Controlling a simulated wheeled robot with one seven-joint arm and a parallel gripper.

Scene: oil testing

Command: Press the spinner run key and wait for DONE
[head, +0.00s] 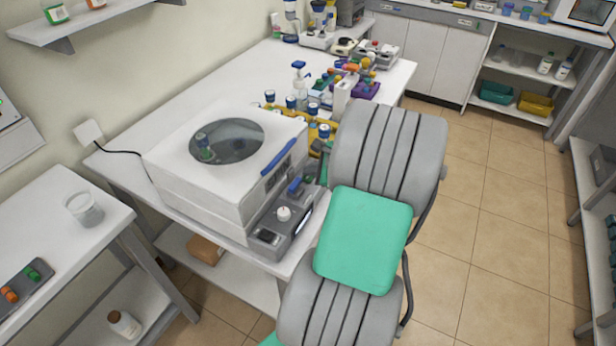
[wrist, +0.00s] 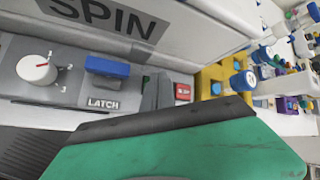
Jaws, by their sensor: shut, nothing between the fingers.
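The spinner is a white box with a round window (head: 228,141) in its lid and a blue lid handle (head: 277,157). Its grey control panel (wrist: 60,95) carries a white dial (wrist: 36,69), a blue latch (wrist: 107,67) marked LATCH and a red key (wrist: 183,91) with small, unclear lettering. My gripper (wrist: 158,92) is shut and empty, its fingertips at the panel between latch and red key. A sliver of green shows beside the fingers; they hide most of that spot. Whether they touch it I cannot tell. The panel's small dark display (head: 267,236) shows no readable text.
Blue-capped bottles in a yellow rack (wrist: 212,80) stand close to the right of the spinner. More labware lies farther back on the white bench (head: 215,92). The tiled floor at right is clear.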

